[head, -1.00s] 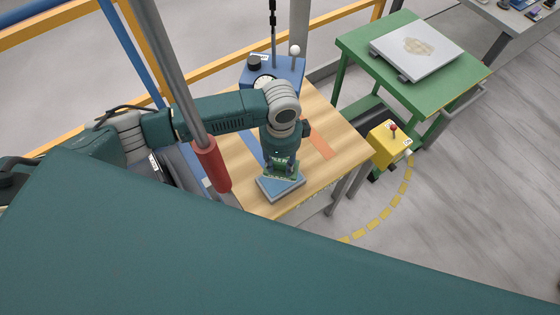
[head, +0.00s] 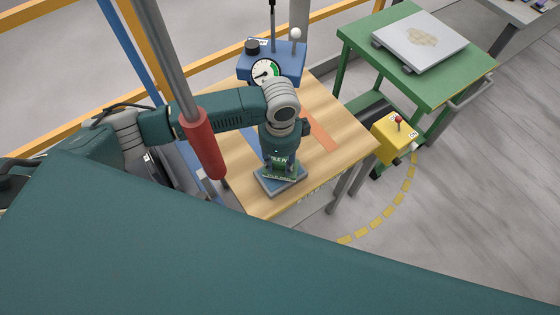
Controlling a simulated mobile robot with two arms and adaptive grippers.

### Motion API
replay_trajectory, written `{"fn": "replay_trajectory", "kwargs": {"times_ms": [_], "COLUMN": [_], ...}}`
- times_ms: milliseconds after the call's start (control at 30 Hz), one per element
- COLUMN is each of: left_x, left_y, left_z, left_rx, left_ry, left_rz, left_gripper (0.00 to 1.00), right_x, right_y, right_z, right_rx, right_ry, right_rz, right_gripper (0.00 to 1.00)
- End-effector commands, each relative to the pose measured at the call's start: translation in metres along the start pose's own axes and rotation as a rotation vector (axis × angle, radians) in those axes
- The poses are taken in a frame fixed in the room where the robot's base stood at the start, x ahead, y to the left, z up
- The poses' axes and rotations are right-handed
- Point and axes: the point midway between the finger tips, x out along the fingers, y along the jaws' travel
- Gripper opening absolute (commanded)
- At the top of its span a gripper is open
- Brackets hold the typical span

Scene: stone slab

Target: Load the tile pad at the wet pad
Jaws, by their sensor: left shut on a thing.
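My left gripper (head: 280,172) points down over a flat blue-grey pad (head: 262,185), which looks like the wet pad, near the front edge of the wooden table. The gripper is shut on a small block with a green and pale edge (head: 272,178), which looks like the tile pad. The block is right at the blue-grey pad's top. The fingers hide most of it, and I cannot tell whether it touches the pad. My right gripper is not in view.
The wooden table (head: 325,165) carries an orange strip (head: 321,136) and a blue gauge box (head: 284,60) at its back. A grey slab with a tan stain (head: 420,42) lies on the green table (head: 450,88). A yellow control box (head: 391,136) stands between the tables. A red-sleeved bar (head: 203,145) crosses in front.

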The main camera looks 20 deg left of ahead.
Motion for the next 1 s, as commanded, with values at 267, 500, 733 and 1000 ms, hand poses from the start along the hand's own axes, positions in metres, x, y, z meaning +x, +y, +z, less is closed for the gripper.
{"fn": "replay_trajectory", "kwargs": {"times_ms": [267,500,733,1000], "left_x": [0.0000,0.0022,0.0050,0.0083], "left_y": [-0.0002,-0.0001,0.0000,0.0000], "left_z": [-0.0001,-0.0002,-0.0003,-0.0002], "left_rx": [0.000,0.000,0.000,0.000], "left_ry": [0.000,0.000,0.000,0.000], "left_rz": [0.000,0.000,0.000,0.000], "left_gripper": [0.13,0.13,0.13,0.13], "right_x": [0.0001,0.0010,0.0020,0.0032], "right_y": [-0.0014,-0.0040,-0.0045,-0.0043], "right_z": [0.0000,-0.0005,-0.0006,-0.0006], "right_rx": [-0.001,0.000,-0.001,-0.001], "right_ry": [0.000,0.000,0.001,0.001], "right_rz": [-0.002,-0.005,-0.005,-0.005], "right_gripper": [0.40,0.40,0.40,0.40]}}
